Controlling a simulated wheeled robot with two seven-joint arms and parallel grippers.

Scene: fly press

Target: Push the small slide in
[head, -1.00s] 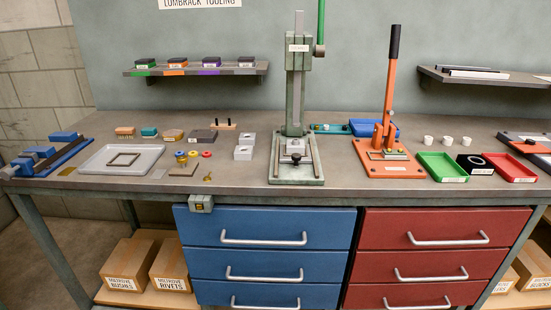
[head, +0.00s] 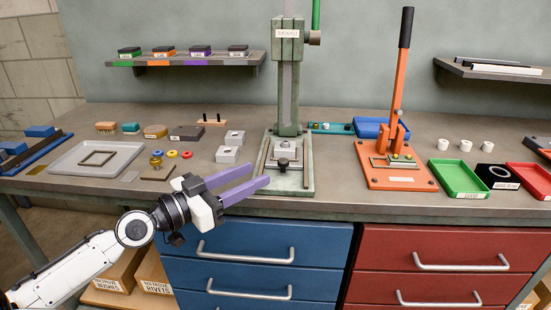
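The fly press (head: 288,95) is a tall green-grey machine at the back middle of the bench. On its base (head: 291,187) sits a small slide (head: 283,163) with a dark round knob, between two light rails. My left gripper (head: 259,176) has two purple fingers, parallel with a gap between them. It is open and empty, over the bench's front edge to the left of the press base. Its fingertips point right, toward the base; whether they touch it I cannot tell. My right gripper is not in view.
An orange lever press (head: 392,170) stands right of the fly press, with a green tray (head: 459,178) beyond it. Left of the press base are metal blocks (head: 228,154), small coloured rings and a grey tray (head: 70,160). Blue drawers (head: 255,245) are below the bench edge.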

